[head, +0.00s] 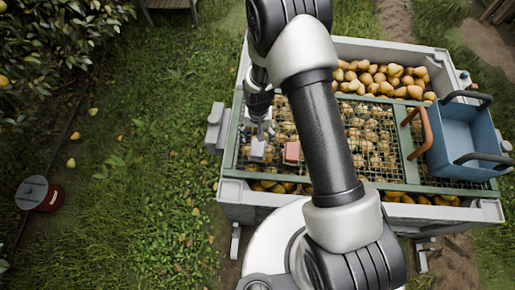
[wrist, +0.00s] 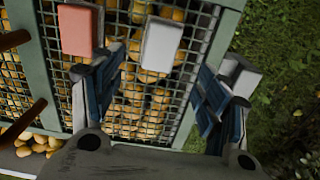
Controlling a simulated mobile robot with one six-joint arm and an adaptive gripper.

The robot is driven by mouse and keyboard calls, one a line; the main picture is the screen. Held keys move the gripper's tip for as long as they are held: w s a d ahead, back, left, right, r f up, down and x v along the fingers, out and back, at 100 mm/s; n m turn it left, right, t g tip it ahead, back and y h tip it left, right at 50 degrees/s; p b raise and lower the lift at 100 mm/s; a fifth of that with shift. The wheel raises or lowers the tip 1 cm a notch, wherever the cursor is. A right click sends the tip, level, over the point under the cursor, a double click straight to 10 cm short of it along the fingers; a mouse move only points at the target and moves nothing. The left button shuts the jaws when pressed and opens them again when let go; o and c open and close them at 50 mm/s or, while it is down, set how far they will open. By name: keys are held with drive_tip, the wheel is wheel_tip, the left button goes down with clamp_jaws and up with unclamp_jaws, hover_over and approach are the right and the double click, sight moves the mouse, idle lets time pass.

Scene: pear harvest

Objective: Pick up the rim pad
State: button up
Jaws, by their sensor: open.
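My gripper (head: 262,132) is open and empty above the wire-mesh grid over the crate; its two fingers spread apart in the wrist view (wrist: 158,90). A pale block (wrist: 240,76) sits at the crate's outer edge, partly behind the right finger, and is probably the rim pad. In the head view, a pale grey block (head: 213,136) stands at the crate's left rim. A white block (head: 257,150) lies on the grid close to my gripper, and it also shows ahead of the fingers in the wrist view (wrist: 161,43). A pink block (head: 292,152) lies beside it.
The large grey crate (head: 490,212) holds many pears under the green-framed grid (head: 240,115). A blue basket (head: 463,140) with dark handles stands at the right, beside a brown handle (head: 426,130). Grass lies left, with a red-and-grey canister (head: 42,195).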

sight(257, 147)
drive_tip(key=f+b, duration=0.2)
drive_tip(key=f, duration=0.3)
drive_tip(key=f+b, duration=0.2)
drive_tip(key=f, duration=0.4)
drive_tip(key=shift+w+a+f, duration=0.1)
drive_tip(key=shift+w+f, duration=0.1)
drive_tip(key=shift+f, duration=0.05)
drive_tip(key=shift+r, duration=0.1)
drive_tip(key=shift+c, duration=0.5)
drive_tip(key=c, duration=1.1)
drive_tip(key=shift+o, duration=0.2)
drive_tip(key=shift+r, duration=0.1)
wheel_tip(257, 147, up, 20)
drive_tip(key=p, duration=0.6)
